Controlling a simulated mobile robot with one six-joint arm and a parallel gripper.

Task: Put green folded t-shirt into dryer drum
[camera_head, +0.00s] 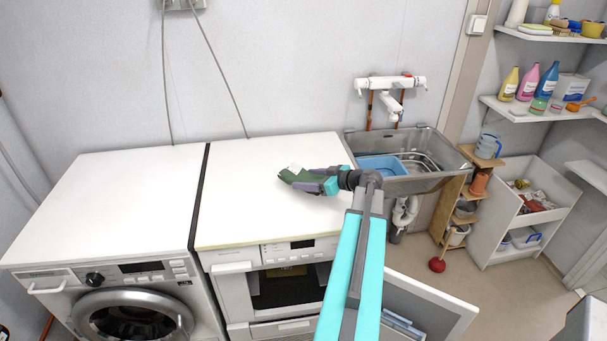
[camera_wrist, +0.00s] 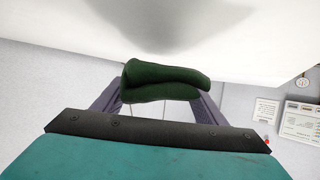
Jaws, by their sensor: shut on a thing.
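The green folded t-shirt (camera_head: 297,177) is between the fingers of my gripper (camera_head: 318,184), over the right part of the middle machine's white top. In the wrist view the t-shirt (camera_wrist: 165,82) is a dark green folded bundle between the two purple-grey fingers (camera_wrist: 158,100). A soft shadow falls on the white surface near it; I cannot tell whether the cloth touches the top. The middle machine (camera_head: 232,283) has a dark rectangular opening (camera_head: 285,288) in its front, and a white door panel (camera_head: 430,300) stands open to its right. My arm covers part of this front.
A washing machine (camera_head: 110,275) with a shut round door stands at the left. A metal sink (camera_head: 430,180) with a blue basin (camera_head: 382,165) is at the back right. Wall shelves (camera_head: 545,110) hold bottles. A wooden stand (camera_head: 468,205) and a white cabinet (camera_head: 525,215) stand at the right.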

